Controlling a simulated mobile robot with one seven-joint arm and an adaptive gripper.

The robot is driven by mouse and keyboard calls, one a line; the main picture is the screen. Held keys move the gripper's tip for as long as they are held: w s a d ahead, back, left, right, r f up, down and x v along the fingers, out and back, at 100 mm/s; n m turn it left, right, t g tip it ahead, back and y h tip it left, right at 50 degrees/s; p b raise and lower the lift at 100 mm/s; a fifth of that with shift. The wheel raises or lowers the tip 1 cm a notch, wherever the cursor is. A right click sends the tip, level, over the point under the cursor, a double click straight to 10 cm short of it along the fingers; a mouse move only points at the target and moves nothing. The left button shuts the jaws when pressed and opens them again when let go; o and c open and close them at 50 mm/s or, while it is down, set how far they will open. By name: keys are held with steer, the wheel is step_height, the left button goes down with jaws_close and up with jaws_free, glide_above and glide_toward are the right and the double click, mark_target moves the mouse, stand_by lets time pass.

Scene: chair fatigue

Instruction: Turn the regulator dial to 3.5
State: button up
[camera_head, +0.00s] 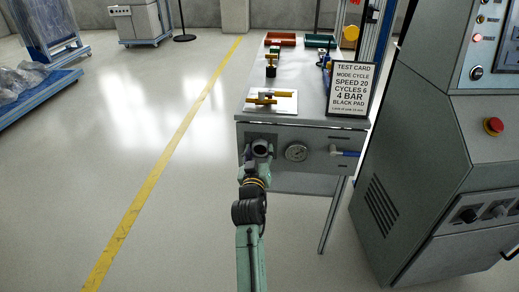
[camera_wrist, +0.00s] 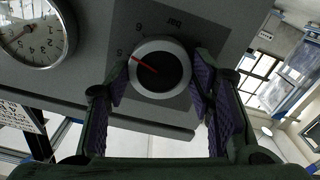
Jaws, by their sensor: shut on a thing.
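The regulator dial (camera_wrist: 168,76) is a round dark knob with a pale rim and a red pointer, on a grey panel marked "Bar". The wrist view shows it upside down, with 5 and 6 printed beside it. The red pointer lies toward the printed 5. My gripper (camera_wrist: 160,82) has its two purple-padded fingers on either side of the dial, shut on its rim. In the head view my gripper (camera_head: 258,162) reaches the front of the bench, and the dial (camera_head: 261,147) is partly covered by it.
A round pressure gauge (camera_wrist: 30,32) sits beside the dial; it also shows in the head view (camera_head: 296,153). A blue-handled valve (camera_head: 345,153) is further right. The test card (camera_head: 350,88) reads 4 BAR. A grey control cabinet (camera_head: 425,160) stands right; open floor lies left.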

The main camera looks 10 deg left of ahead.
steer(key=n+p, duration=0.1)
steer(key=n, duration=0.2)
steer(key=n+p, duration=0.1)
steer(key=shift+r+n+p, duration=0.25)
steer(key=shift+n+p, duration=0.05)
steer(key=n+p, duration=0.2)
steer(key=n, duration=0.1)
steer(key=shift+n, duration=0.4)
steer(key=n+p, duration=0.3)
steer(key=n, duration=0.1)
steer(key=shift+f+n+p, duration=0.15)
steer(key=shift+n+p, duration=1.2)
steer(key=shift+n, duration=0.75)
steer(key=o, duration=1.2)
steer(key=shift+f, duration=0.15)
steer(key=shift+c, duration=0.2)
